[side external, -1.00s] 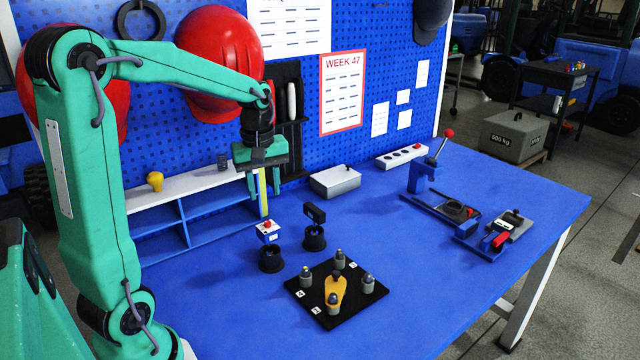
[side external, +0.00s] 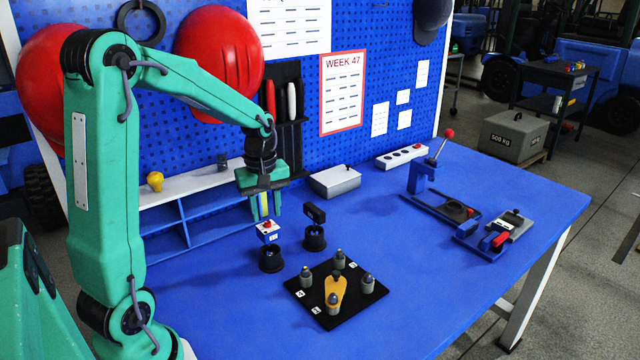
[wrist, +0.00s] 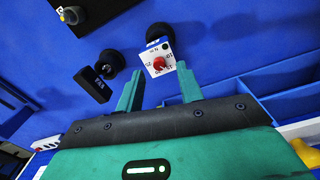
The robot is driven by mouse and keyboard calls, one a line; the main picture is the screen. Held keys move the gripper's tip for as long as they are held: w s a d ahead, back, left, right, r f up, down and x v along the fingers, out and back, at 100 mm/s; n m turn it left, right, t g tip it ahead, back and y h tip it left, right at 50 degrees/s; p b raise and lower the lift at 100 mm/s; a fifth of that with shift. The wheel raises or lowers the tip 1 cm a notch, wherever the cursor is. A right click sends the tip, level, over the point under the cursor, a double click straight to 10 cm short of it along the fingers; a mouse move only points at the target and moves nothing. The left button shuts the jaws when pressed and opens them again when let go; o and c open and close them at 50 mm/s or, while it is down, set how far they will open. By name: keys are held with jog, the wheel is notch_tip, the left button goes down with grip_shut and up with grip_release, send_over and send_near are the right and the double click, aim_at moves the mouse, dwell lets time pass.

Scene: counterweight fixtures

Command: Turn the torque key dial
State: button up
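The likely torque key dial is a small white-faced block with a red knob (side external: 268,226) and printed numbers, on a round black stand on the blue table. It also shows in the wrist view (wrist: 159,61), just beyond and between my fingertips. My gripper (side external: 265,213) points down, its fingertips just above the dial. The wrist view shows the two fingers (wrist: 158,92) spread apart with nothing between them. I cannot tell whether either finger touches the block.
A black block on a similar stand (side external: 315,214) is close on the right. In front is a black plate (side external: 354,307) with several grey posts and a yellow piece. A blue shelf (side external: 205,229) stands behind. A grey box (side external: 335,181) and lever fixture (side external: 421,180) are farther right.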

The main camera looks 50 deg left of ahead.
aim_at(268, 224)
jog(key=shift+f, duration=1.05)
grip_shut()
jog(key=shift+m, duration=0.4)
jog(key=m, duration=0.5)
jog(key=shift+w, duration=0.1)
jog(key=m, duration=0.7)
